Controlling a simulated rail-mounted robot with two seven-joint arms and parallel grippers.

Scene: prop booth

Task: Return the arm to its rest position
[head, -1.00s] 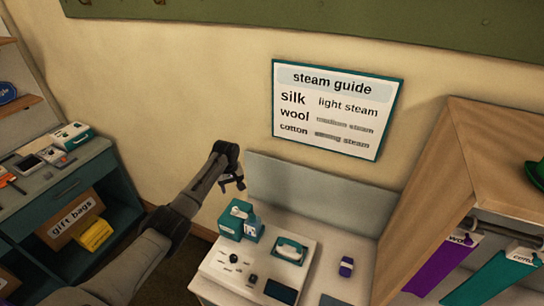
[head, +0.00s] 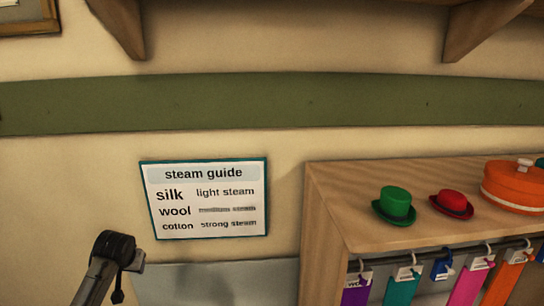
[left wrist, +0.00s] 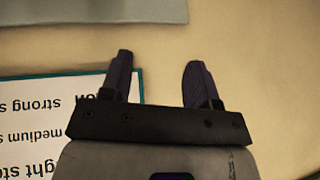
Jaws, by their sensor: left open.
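My left arm comes in at the lower left of the head view, with its dark wrist end in front of the wall below the steam guide sign. Its fingers are mostly hidden or cut off there. In the left wrist view my left gripper (left wrist: 158,78) is open, its two dark fingers wide apart with nothing between them. The wall lies behind the fingers. The steam guide sign (head: 203,198) hangs on the wall, and it also shows upside down at the left of the left wrist view (left wrist: 40,125). My right gripper is not in view.
A wooden cabinet (head: 330,205) stands at the right. On it are a green hat (head: 395,204), a red hat (head: 452,204) and an orange hat box (head: 512,190). Coloured tagged strips hang from its rail. A grey panel (head: 225,283) stands below the sign. A green rail (head: 270,105) crosses the wall.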

